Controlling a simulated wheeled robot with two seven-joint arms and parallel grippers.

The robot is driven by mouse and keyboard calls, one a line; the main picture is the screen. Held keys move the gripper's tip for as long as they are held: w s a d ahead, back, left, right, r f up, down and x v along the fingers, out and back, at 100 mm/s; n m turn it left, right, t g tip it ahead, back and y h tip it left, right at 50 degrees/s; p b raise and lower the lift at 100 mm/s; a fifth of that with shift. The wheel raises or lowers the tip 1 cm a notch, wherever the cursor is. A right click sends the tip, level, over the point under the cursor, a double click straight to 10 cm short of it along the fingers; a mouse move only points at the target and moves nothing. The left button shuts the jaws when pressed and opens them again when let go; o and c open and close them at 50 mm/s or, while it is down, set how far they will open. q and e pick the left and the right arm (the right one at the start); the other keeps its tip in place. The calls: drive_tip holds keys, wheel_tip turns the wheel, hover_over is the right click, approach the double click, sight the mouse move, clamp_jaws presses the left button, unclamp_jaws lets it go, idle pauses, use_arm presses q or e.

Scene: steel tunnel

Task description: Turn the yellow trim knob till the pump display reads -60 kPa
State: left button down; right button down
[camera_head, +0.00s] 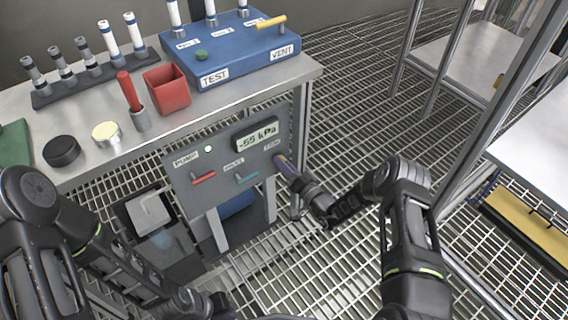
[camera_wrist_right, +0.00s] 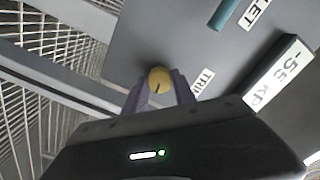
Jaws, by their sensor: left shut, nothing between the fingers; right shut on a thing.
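The yellow trim knob (camera_wrist_right: 159,79) shows in the right wrist view between the fingertips of my right gripper (camera_wrist_right: 160,90), beside the TRIM label on the grey pump panel. A dark pointer line marks its face. In the head view my right gripper (camera_head: 284,163) is shut on the knob at the panel's right edge and hides most of it. The pump display (camera_head: 256,136) reads -55 kPa; it also shows partly in the wrist view (camera_wrist_right: 279,78). My left gripper (camera_head: 222,303) is low at the bottom edge, shut and empty, away from the panel; its fingertips are hard to make out.
The panel (camera_head: 215,165) also carries a red lever (camera_head: 203,177), a teal handle (camera_head: 247,178) and a lit lamp (camera_head: 208,149). Above, a bench (camera_head: 90,165) holds a blue TEST/VENT manifold (camera_head: 235,68) and a red bin (camera_head: 168,92). Shelving stands right.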

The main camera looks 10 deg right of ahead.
drive_tip(key=shift+a+n, duration=0.1)
drive_tip(key=shift+n, duration=0.4)
drive_tip(key=shift+f, duration=0.1)
drive_tip(key=c, duration=1)
unclamp_jaws()
drive_tip(key=p+v, duration=0.1)
drive_tip(key=v, duration=0.7)
drive_tip(key=shift+p, duration=0.35)
